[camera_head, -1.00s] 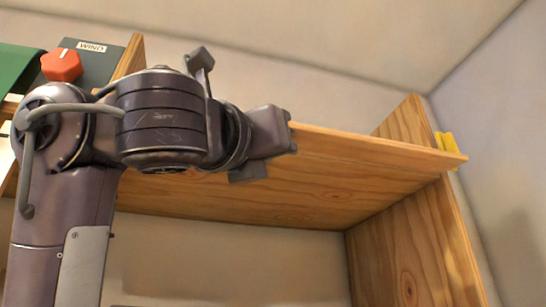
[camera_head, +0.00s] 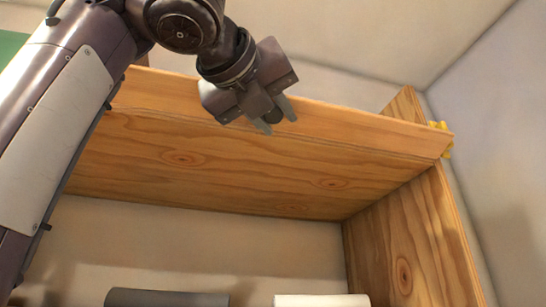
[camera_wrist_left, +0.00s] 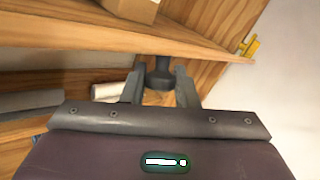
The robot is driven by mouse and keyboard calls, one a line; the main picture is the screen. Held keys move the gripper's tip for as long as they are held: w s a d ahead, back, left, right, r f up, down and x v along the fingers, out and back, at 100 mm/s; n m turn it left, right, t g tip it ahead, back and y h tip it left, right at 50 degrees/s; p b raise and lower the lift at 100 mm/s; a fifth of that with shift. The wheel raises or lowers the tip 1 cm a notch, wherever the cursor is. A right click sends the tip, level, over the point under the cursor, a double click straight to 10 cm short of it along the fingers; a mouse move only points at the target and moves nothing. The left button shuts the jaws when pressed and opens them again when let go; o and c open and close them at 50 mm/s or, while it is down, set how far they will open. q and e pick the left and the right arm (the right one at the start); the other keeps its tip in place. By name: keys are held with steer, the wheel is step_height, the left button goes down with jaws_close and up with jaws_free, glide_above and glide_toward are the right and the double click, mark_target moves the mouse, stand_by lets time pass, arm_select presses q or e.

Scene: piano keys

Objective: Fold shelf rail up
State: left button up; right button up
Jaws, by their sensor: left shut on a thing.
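The shelf rail (camera_head: 365,128) is a long light wooden strip along the front edge of the wooden shelf (camera_head: 215,160). In the head view its front face shows as a tilted band; its exact angle is hard to tell. My left gripper (camera_head: 269,121) is at the middle of the rail, in front of it. Its fingers are shut on a dark knob (camera_head: 274,115) at the rail. In the left wrist view the knob (camera_wrist_left: 160,72) sits between the two fingers, under the rail (camera_wrist_left: 100,32). My right gripper is in neither view.
A wooden side panel (camera_head: 412,235) supports the shelf at the right, with a yellow piece (camera_head: 441,128) by the rail's end. Below are a grey roll (camera_head: 165,298) and a white one (camera_head: 320,300). A cardboard-coloured box (camera_wrist_left: 130,8) stands on the shelf.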

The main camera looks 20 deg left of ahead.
arm_select(q)
steer(key=shift+s+r+g+p, duration=0.1)
steer(key=shift+r+g+p, duration=0.2)
steer(key=shift+r+p, duration=0.15)
step_height(320, 180, up, 2)
steer(key=n+g+p, duration=0.3)
steer(key=g+p, duration=0.1)
steer(key=p, duration=0.4)
steer(key=shift+d+r, duration=0.1)
steer(key=shift+r, duration=0.05)
steer(key=shift+r+n+g+h+p, duration=0.35)
steer(key=shift+n+g+p, duration=0.15)
steer(key=shift+n+g, duration=0.15)
steer(key=shift+w+a+r+n+g+h+p, duration=0.25)
steer(key=shift+w+r+n+g+p, duration=0.25)
steer(key=shift+g+p, duration=0.45)
steer(key=shift+n+g+p, duration=0.25)
steer(key=shift+g+p, duration=0.05)
steer(key=shift+w+a+r+g, duration=0.1)
steer(key=shift+a+g, duration=0.05)
steer(key=shift+g, duration=0.25)
steer(key=shift+n+h, duration=0.3)
steer(key=o, duration=0.9)
steer(key=shift+r, duration=0.1)
